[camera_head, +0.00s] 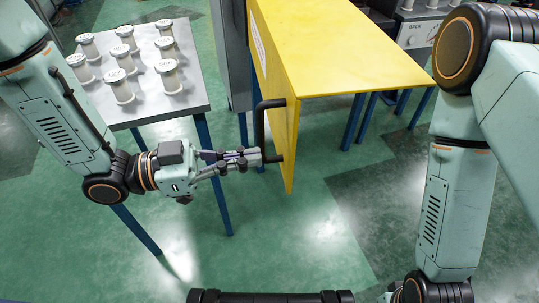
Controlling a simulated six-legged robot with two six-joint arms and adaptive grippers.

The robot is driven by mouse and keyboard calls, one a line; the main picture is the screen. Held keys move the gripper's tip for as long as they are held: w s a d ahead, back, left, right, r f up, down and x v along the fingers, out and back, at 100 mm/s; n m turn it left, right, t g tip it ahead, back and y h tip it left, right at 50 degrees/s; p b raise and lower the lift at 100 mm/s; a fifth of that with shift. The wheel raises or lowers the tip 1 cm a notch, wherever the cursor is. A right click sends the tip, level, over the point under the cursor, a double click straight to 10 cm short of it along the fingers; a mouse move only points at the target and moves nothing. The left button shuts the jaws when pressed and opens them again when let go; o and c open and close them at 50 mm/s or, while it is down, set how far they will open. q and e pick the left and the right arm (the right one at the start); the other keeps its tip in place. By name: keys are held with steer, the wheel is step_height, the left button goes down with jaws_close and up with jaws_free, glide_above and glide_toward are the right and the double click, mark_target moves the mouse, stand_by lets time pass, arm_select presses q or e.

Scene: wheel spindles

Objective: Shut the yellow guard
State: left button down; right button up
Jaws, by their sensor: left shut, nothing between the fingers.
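The yellow guard (335,45) is a large box-like yellow cover at the upper middle of the head view. It has a broad top and a side panel that narrows toward a low corner. A dark bar handle (261,128) is mounted on this side panel. My left gripper (270,157) reaches in from the left with its fingers shut, and its tips are at the lower part of the handle. Nothing shows between the fingers. I cannot tell whether the tips touch the handle. My right arm shows at the right, but its gripper is out of view.
A grey table (150,112) with blue legs stands at the upper left, holding several white labelled spindles (122,87). A grey post (232,55) stands between table and guard. A control panel (420,33) marked "BACK" is at the upper right. The green floor in front is clear.

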mark_target(288, 154)
arm_select(q)
steer(key=shift+w+d, duration=0.1)
steer(key=shift+d, duration=1.35)
steer(key=shift+w+d+b, duration=0.25)
steer(key=shift+d+b, duration=0.1)
steer(key=shift+d, duration=0.2)
